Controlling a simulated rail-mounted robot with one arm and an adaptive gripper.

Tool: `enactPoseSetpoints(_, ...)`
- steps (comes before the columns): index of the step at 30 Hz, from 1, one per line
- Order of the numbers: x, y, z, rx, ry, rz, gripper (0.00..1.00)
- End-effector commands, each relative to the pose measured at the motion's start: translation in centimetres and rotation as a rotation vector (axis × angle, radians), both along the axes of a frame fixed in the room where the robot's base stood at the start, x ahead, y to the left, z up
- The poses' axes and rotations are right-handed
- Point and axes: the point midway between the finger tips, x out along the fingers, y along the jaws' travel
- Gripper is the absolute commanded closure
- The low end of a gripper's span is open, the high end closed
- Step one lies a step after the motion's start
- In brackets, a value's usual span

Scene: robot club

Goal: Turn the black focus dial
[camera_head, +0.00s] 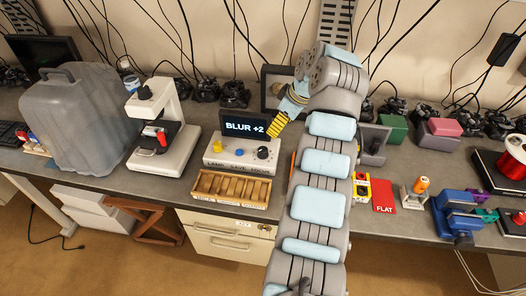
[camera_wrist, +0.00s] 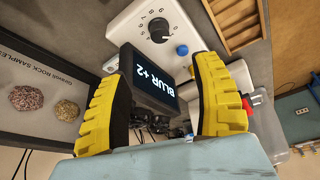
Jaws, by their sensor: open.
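The black focus dial (camera_head: 263,153) sits at the right end of a white control box (camera_head: 228,163), beside a blue button (camera_head: 239,151) and a yellow knob (camera_head: 217,146). In the wrist view the dial (camera_wrist: 160,28) has a white mark and a printed scale around it. A black display (camera_head: 244,125) behind the box reads "BLUR +2". My gripper (camera_head: 277,123), with yellow ribbed fingers, is above and behind the dial, beside the display's right edge. In the wrist view my gripper (camera_wrist: 163,62) is open and empty; its fingers are apart from the dial.
A wooden compartment tray (camera_head: 230,188) lies in front of the box. A white microscope (camera_head: 160,135) stands to the left. A framed rock-sample display (camera_wrist: 45,100) stands behind my gripper. Red and yellow items (camera_head: 384,195) lie right of my arm. Cables hang behind the bench.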

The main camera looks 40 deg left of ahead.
Motion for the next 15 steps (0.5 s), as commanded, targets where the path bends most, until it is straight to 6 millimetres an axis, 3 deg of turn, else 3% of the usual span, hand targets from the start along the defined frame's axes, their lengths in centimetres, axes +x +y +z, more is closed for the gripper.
enactPoseSetpoints(15,-0.6,3.5,-8.4,0.001,0.001,-0.002,0.35)
